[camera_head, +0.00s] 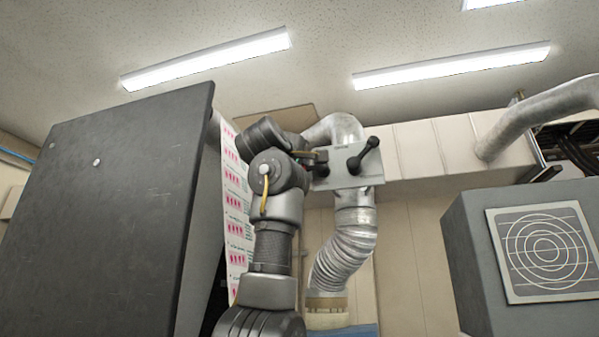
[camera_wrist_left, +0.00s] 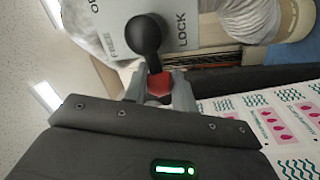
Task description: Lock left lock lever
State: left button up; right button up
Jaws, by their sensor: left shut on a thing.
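A light grey plate (camera_head: 345,178) with two black levers is mounted high in the head view, in front of a silver duct. The left lock lever (camera_head: 321,170) is partly hidden by my left gripper (camera_head: 312,160). In the left wrist view my left gripper (camera_wrist_left: 158,88) is shut on the red end of this lever (camera_wrist_left: 148,38), one finger on each side. The plate (camera_wrist_left: 170,12) there reads FREE on the left of the lever and LOCK on the right. The other lever (camera_head: 370,149) slants up to the right, untouched. My right gripper is out of view.
A large dark panel (camera_head: 110,210) stands close on the left, with a printed web (camera_head: 236,200) beside my left arm. A flexible silver duct (camera_head: 343,250) hangs below the plate. A grey box with a round fan grille (camera_head: 545,252) stands at right.

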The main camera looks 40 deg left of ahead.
pick_arm(q)
jog(key=shift+f+n, duration=0.15)
jog(key=shift+n, duration=0.35)
jog(key=o, duration=1)
jog(key=shift+w, duration=0.3)
jog(key=shift+c, duration=0.2)
jog(key=shift+s, duration=0.15)
